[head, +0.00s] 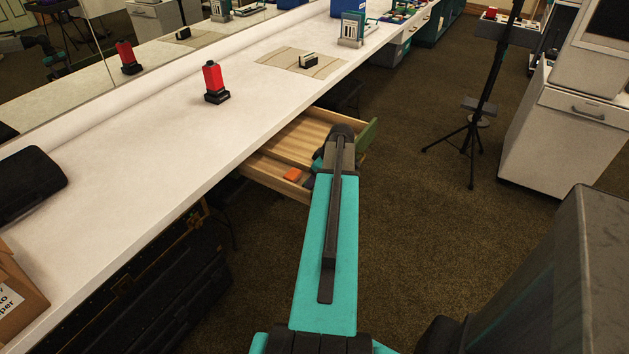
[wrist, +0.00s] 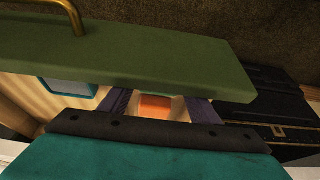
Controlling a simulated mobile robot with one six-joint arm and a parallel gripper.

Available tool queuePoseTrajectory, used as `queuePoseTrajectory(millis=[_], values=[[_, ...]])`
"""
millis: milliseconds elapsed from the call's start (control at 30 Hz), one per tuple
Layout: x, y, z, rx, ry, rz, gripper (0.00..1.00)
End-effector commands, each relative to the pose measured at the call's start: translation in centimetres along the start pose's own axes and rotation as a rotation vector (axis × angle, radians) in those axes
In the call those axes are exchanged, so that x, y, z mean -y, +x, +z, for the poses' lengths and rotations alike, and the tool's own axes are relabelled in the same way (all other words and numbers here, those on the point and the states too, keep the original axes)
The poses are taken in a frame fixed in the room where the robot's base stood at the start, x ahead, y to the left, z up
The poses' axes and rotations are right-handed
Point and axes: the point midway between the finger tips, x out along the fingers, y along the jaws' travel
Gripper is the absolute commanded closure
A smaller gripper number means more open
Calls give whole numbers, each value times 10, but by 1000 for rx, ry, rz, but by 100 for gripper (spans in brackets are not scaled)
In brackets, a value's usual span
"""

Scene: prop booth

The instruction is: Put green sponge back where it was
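I cannot make out a green sponge in either view. A wooden drawer (head: 300,139) stands open under the counter, with a green front panel (head: 367,135). That panel with a brass handle spans the wrist view (wrist: 130,62). My gripper (wrist: 160,98) is low at the drawer, its two dark fingers spread apart, their tips partly hidden behind the panel. An orange block (wrist: 155,108) shows between the fingers, with pale gaps beside it, apparently not held. The orange block (head: 292,175) lies in the drawer in the head view; my arm hides part of the drawer and my fingertips.
A red block on a black base (head: 212,82) stands on the white counter (head: 130,150). A small black and cream item (head: 308,61) lies on a tan mat (head: 285,64). A black case (wrist: 265,105) is beyond the drawer.

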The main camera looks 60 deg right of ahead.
Motion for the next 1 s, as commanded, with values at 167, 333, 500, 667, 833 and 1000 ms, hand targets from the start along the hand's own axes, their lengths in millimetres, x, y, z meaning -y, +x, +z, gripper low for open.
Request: queuePoseTrajectory(millis=[167, 333, 500, 667, 833, 1000], values=[[0, 0, 0, 0, 0, 0, 42], [0, -1, -1, 0, 0, 0, 42], [0, -6, -2, 0, -1, 0, 42], [0, -19, -1, -1, 0, 2, 42], [0, -39, -1, -1, -1, 2, 42], [0, -60, -2, -1, -1, 2, 42]])
